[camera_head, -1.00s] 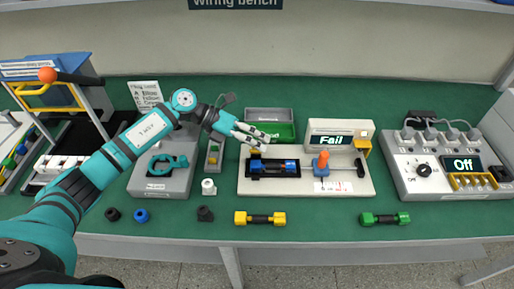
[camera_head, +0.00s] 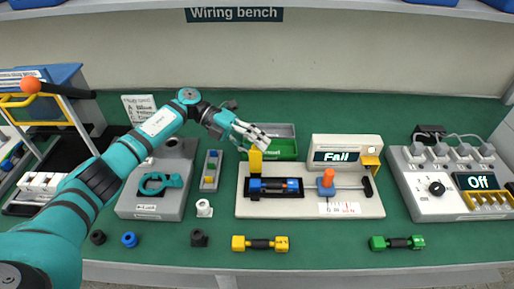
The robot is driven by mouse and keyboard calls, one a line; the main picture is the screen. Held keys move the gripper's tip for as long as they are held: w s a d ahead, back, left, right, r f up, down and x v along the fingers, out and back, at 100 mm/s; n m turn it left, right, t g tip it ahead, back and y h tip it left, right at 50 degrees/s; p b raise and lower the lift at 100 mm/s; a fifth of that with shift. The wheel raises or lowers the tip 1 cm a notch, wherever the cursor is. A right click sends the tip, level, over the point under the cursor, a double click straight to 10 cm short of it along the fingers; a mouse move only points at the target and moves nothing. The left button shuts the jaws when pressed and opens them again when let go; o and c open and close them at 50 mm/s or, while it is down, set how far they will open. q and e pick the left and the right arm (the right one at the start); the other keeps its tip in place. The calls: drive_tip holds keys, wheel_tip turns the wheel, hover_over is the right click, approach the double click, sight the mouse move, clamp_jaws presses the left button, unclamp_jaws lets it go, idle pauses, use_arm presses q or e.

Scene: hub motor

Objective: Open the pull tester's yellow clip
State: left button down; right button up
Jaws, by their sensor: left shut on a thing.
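The pull tester (camera_head: 290,211) is a pale plate with a black cradle holding a blue-ended dark piece (camera_head: 276,185). Its display (camera_head: 338,156) reads "Fail". An upright yellow clip (camera_head: 255,160) stands at the left end of the cradle, raised above the blue piece. My left gripper (camera_head: 263,143) reaches in from the upper left and is shut on the top of the yellow clip; the fingertips partly hide the contact. My right gripper is not in view.
Yellow (camera_head: 260,244) and green (camera_head: 397,243) dumbbell-shaped pieces lie in front. A grey power unit (camera_head: 430,203) reading "Off" stands right.

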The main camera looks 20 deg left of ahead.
use_arm(q)
drive_tip(key=shift+a+f, duration=0.2)
drive_tip(key=shift+f, duration=0.2)
drive_tip(key=c, duration=1.1)
unclamp_jaws()
drive_tip(key=shift+c, duration=0.2)
drive_tip(key=shift+a, duration=0.1)
drive_tip(key=shift+r, duration=0.2)
drive_tip(key=v, duration=1.2)
drive_tip(key=shift+f, duration=0.25)
